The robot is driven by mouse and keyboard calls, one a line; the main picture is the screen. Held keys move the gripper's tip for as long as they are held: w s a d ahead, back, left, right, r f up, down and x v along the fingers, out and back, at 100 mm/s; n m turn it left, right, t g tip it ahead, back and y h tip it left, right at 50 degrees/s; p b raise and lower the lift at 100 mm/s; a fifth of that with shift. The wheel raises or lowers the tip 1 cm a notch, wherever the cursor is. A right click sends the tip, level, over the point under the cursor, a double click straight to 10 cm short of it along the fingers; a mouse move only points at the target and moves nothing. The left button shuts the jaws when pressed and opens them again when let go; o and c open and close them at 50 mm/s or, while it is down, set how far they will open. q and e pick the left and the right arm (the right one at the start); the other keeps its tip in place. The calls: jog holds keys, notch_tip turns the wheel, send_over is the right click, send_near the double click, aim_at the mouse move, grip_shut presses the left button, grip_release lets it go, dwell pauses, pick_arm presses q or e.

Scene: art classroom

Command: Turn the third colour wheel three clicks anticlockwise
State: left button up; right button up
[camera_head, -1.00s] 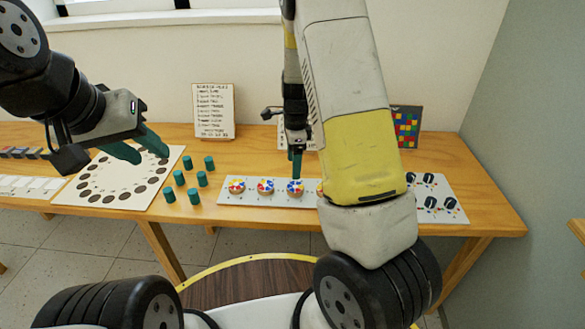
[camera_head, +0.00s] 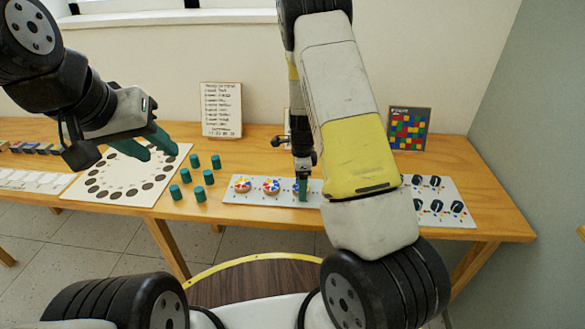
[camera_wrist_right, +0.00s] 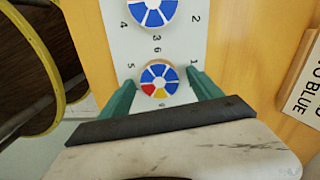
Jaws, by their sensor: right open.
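The white board (camera_head: 231,198) carries a row of colour wheels. The first wheel (camera_head: 242,186) and second wheel (camera_head: 271,187) show clearly; the third wheel (camera_head: 296,187) is partly hidden behind my right gripper (camera_head: 303,191). In the right wrist view a wheel (camera_wrist_right: 160,78) with blue, white, red and yellow parts sits between my open green fingers, one on each side, with printed digits around it. I cannot tell whether the fingers touch it. A neighbouring blue and white wheel (camera_wrist_right: 152,10) is cut off at the top. My left gripper (camera_head: 160,153) is open and empty over the left of the table.
Several green cylinders (camera_head: 199,194) stand left of the board. A white sheet with a ring of dark discs (camera_head: 150,192) lies further left. A board with dark knobs (camera_head: 460,216) is at the right. A text card (camera_head: 221,110) and colour-grid panel (camera_head: 409,128) stand at the back.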

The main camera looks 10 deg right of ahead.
jog(key=c, duration=1.4)
